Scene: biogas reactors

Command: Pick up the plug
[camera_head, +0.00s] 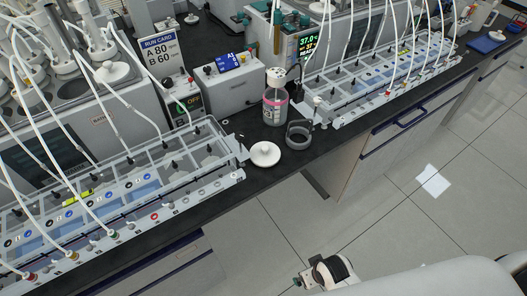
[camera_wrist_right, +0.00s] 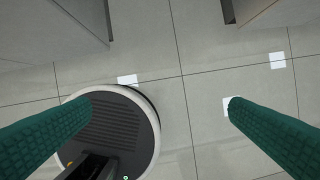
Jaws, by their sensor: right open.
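A white round plug (camera_head: 265,154), a disc with a small knob on top, lies on the black bench top in the head view. It is between the left tray rack and a dark grey ring holder. My right gripper (camera_wrist_right: 160,104) is open and empty in the right wrist view, with its two green fingers wide apart above the floor. In the head view, part of my right arm's end (camera_head: 325,272) shows low in the picture, off the bench and well away from the plug. The plug is not in the right wrist view. My left gripper is not in view.
A bottle with a pink band (camera_head: 275,103) and the grey ring holder (camera_head: 299,134) stand right of the plug. The left rack (camera_head: 190,200) and right rack (camera_head: 385,82) carry white tubes. A run card (camera_head: 160,55) stands behind.

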